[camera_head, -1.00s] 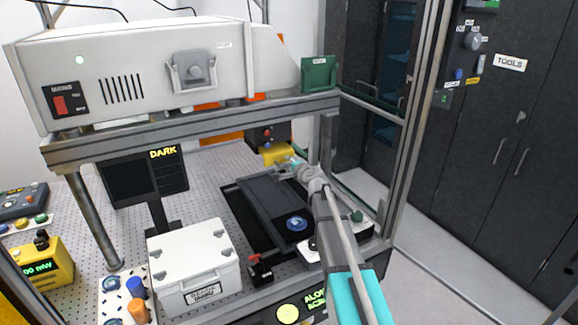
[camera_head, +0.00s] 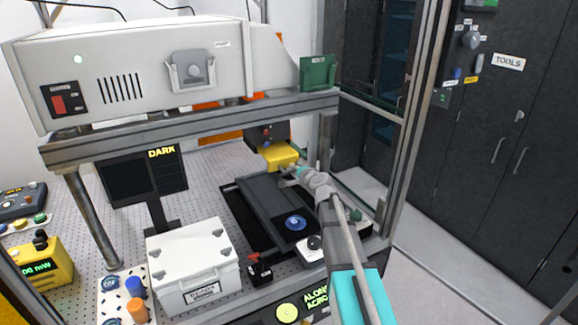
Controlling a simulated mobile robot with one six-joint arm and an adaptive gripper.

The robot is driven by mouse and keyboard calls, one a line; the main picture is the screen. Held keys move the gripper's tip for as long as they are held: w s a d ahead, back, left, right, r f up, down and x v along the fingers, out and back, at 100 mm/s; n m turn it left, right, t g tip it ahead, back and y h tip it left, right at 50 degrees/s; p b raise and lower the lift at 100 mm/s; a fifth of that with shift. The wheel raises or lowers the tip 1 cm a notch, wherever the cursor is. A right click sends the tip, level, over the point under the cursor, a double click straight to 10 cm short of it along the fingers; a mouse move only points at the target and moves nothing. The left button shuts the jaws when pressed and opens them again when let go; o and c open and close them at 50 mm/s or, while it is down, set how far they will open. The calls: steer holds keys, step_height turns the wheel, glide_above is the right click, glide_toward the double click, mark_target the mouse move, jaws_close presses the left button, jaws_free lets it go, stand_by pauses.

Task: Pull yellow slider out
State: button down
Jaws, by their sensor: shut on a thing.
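The yellow slider (camera_head: 281,155) is a yellow block at the back of the bench, under the raised shelf and just below a dark box (camera_head: 266,134) with a red knob. My arm reaches in from the lower right. My gripper (camera_head: 292,173) is shut at the slider's near right side. The fingertips are small and partly hidden by my wrist, so the exact contact is hard to see.
A dark sliding stage (camera_head: 262,197) with a blue disc (camera_head: 296,223) lies left of my arm. A white lidded box (camera_head: 190,250) stands front left. A metal frame post (camera_head: 408,130) rises on the right. The shelf (camera_head: 200,125) hangs above.

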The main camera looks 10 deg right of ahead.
steer(key=v, duration=0.2)
steer(key=f+v, duration=0.1)
steer(key=v, duration=0.1)
steer(key=shift+s+d+r, duration=0.1)
steer(key=shift+s+d, duration=0.05)
steer(key=shift+s, duration=0.25)
steer(key=c, duration=0.7)
jaws_free()
steer(key=shift+w, duration=0.15)
